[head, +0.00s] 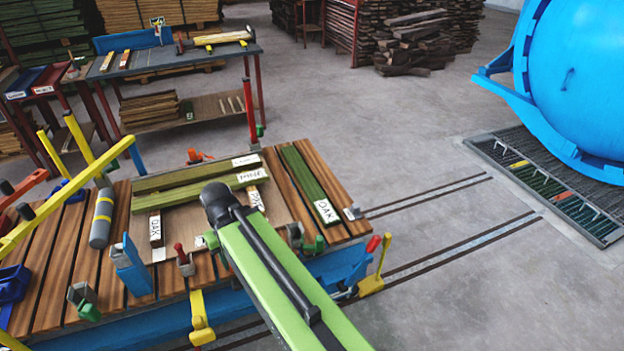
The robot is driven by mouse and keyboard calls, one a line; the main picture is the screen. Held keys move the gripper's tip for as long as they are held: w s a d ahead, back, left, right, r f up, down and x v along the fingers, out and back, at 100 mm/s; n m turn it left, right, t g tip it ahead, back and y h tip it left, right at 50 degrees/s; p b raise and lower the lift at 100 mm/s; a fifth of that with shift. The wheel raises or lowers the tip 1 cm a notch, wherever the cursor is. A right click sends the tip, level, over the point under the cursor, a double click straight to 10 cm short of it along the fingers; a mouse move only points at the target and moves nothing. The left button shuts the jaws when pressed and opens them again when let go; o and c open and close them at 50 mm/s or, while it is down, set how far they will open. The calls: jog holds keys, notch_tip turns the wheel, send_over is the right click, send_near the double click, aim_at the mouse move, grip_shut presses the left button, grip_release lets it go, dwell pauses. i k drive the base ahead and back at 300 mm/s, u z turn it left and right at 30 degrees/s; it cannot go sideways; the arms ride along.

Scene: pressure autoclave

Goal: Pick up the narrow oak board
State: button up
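A narrow brown board (156,222) with a white label reading OAK on its end lies on the slatted table, left of my arm. A dark green board (305,175) at the right of the table also carries an OAK label. Another short labelled piece (256,200) sits just right of my arm's black joint. My green arm reaches in from the bottom, over the table's front edge. My gripper does not show; it may be hidden beyond the black joint.
The slatted table (55,275) carries a grey cylinder (101,217), a blue block (131,265) and several clamps along its front. Yellow bars cross its left side. A workbench (170,62) stands behind. A blue autoclave (578,80) stands right; the floor between, with rails (450,245), is clear.

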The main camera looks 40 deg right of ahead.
aim_at(329, 216)
jog(key=z, duration=0.2)
jog(key=i, duration=0.9)
jog(key=u, duration=0.35)
